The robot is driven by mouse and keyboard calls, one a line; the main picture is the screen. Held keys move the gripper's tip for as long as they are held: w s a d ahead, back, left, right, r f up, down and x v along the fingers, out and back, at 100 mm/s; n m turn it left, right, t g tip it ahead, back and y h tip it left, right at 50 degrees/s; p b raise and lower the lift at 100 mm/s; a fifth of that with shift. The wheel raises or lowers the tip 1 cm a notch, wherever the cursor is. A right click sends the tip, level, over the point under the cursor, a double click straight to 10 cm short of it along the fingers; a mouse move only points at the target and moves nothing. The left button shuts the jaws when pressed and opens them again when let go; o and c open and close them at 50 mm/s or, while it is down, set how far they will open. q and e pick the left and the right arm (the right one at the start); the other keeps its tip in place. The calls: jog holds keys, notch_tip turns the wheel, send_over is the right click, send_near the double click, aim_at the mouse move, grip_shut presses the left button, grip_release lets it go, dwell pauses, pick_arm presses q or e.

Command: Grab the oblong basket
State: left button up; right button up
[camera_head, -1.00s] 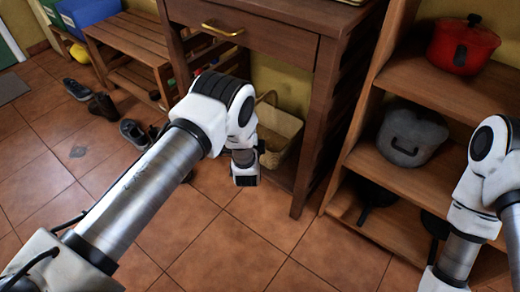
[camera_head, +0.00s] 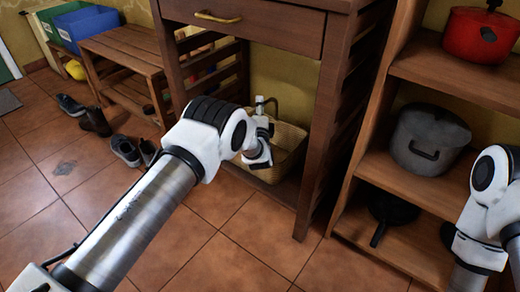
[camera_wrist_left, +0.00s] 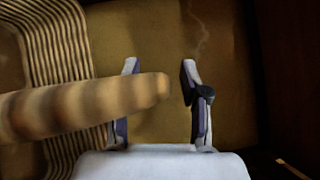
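The oblong basket (camera_head: 291,146) is woven and tan. It sits on the low shelf of the wooden table, partly hidden by my left arm. My left gripper (camera_head: 262,105) is at the basket, mostly hidden by its own wrist in the head view. In the left wrist view the left gripper (camera_wrist_left: 158,64) is open. The basket's thick handle (camera_wrist_left: 80,107) comes in from the left, passes across the left finger and ends in view between the two fingers. The ribbed basket wall (camera_wrist_left: 62,50) lies at the upper left. Contact cannot be told. My right gripper is out of view.
The wooden table (camera_head: 322,115) has a drawer above and a leg right of the basket. A shelf (camera_head: 425,190) at the right holds a red pot (camera_head: 478,35), a grey pot (camera_head: 428,139) and a dark pan (camera_head: 390,207). Shoes (camera_head: 125,151) lie on the left floor.

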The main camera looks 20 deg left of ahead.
pick_arm(q)
grip_shut()
jog(key=shift+r, duration=0.15)
